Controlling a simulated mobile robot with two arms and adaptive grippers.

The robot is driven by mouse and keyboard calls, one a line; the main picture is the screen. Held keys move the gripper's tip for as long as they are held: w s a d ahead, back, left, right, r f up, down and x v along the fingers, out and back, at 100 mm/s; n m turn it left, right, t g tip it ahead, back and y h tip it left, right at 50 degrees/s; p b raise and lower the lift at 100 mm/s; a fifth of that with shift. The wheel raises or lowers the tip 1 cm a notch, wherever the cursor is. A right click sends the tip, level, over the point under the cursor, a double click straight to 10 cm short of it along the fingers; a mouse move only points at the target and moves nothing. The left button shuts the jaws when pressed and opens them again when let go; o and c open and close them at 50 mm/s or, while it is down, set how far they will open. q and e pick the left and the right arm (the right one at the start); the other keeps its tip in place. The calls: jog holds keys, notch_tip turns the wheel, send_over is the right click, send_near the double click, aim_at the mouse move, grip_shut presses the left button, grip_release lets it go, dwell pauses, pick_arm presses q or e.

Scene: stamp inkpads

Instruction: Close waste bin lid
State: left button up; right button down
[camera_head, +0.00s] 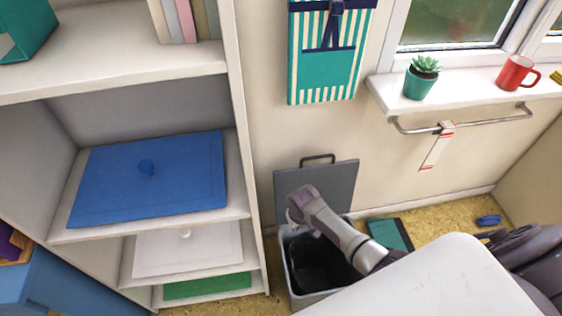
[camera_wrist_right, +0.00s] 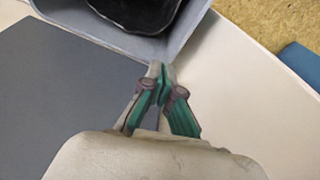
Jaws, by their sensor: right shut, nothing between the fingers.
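The grey waste bin (camera_head: 292,268) stands on the floor between the shelf and a white surface, with a black liner inside. Its flat grey lid (camera_head: 340,182) is open, standing up against the wall with a dark handle at its top. The lid also shows in the right wrist view (camera_wrist_right: 60,90), beside the bin's rim (camera_wrist_right: 180,42). My right arm reaches over the bin in the head view, its end in front of the lid; its fingertips are hard to make out there. In the right wrist view my right gripper (camera_wrist_right: 160,78) is shut and empty near the bin's rim. My left gripper is out of view.
A white shelf unit (camera_head: 246,150) stands close on the left. A white surface (camera_head: 430,290) covers the front right. A teal item (camera_head: 392,235) and a small blue object (camera_head: 488,220) lie on the cork floor. A rail (camera_head: 480,122) and windowsill jut from the wall above.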

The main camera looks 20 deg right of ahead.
jog(key=w+d+r+m, duration=0.1)
jog(key=w+r, duration=0.6)
jog(key=r, duration=0.5)
jog(key=w+d+r+m, duration=0.1)
jog(key=w+r, duration=0.7)
jog(key=r, duration=0.3)
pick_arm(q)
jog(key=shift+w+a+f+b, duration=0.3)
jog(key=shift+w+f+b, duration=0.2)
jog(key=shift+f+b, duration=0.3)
pick_arm(e)
notch_tip(320, 180, down, 10)
jog(key=w, duration=0.1)
jog(key=shift+w+r, duration=0.15)
jog(key=shift+r, duration=0.1)
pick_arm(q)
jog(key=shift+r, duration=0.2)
pick_arm(e)
jog(key=shift+d, duration=0.1)
